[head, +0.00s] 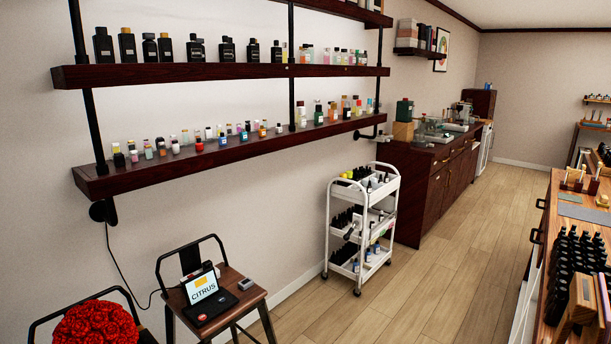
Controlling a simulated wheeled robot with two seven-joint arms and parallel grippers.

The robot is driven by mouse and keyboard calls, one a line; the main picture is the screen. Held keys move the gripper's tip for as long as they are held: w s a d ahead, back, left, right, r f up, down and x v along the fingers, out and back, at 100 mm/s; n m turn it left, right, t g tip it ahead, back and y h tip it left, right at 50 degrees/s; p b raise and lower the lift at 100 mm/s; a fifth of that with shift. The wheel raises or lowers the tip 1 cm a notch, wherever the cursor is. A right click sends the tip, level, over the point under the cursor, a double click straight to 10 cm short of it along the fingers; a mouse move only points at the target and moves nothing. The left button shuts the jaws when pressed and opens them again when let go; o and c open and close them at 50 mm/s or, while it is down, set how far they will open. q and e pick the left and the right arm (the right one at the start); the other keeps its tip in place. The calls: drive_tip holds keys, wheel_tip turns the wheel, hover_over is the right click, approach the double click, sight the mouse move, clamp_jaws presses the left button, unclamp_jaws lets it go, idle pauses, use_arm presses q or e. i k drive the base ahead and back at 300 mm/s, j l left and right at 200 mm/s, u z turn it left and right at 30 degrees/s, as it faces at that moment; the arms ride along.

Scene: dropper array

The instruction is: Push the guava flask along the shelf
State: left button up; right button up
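Two dark wooden wall shelves hold many bottles. The lower shelf (230,154) carries a long row of small colourful flasks, with a red one (199,146), an orange one (262,133) and a green one (318,117) among them. The upper shelf (200,72) carries larger black bottles (165,46) at its left and small coloured bottles (340,57) at its right. I cannot tell which flask is the guava one; labels are too small to read. Neither of my grippers is in the head view.
Below the shelves stand a stool (252,290) with a device reading "CITRUS" (201,288), red flowers (97,325) and a white cart (328,238) with bottles. A dark cabinet (425,190) is behind. A bench with black bottles (571,265) is at right. The middle floor (430,275) is clear.

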sight(336, 55)
drive_tip(key=i+z, duration=0.25)
drive_tip(key=i, duration=0.4)
drive_tip(key=i+z, duration=0.2)
drive_tip(key=i, duration=0.45)
drive_tip(key=i+j+z, duration=0.25)
drive_tip(key=i, duration=0.4)
drive_tip(key=i+l, duration=0.1)
drive_tip(key=i, duration=0.45)
drive_tip(key=i+l+u, duration=0.1)
drive_tip(key=i, duration=0.5)
drive_tip(key=i+l, duration=0.15)
drive_tip(key=i, duration=0.4)
drive_tip(key=i+u, duration=0.7)
drive_tip(key=k+l, duration=0.05)
drive_tip(key=k, duration=0.05)
